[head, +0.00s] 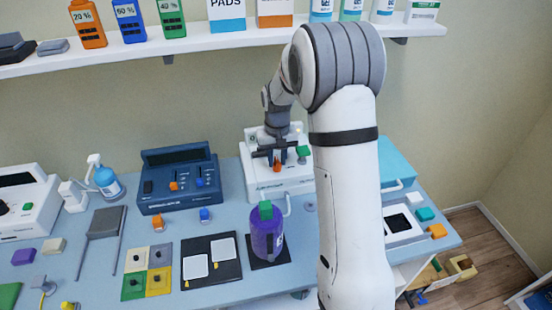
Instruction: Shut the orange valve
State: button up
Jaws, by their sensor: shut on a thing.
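The fingers and the arm hide part of the device, so I cannot tell how far the valve is turned. A green knob (303,152) sits just right of my gripper on the same device.
A dark blue panel (180,158) with orange and blue sliders stands left of the device. A purple bottle (267,238) with a green cap stands in front. A shelf (225,38) with bottles and boxes runs above. My arm hides the table right of centre.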

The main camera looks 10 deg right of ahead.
aim_at(277, 160)
jog(key=o, duration=0.6)
jog(key=shift+o, duration=0.2)
jog(key=shift+r, duration=0.15)
notch_tip(277, 160, up, 7)
jog(key=shift+f+b, duration=0.1)
jog(key=shift+b, duration=0.6)
jog(key=shift+r, duration=0.4)
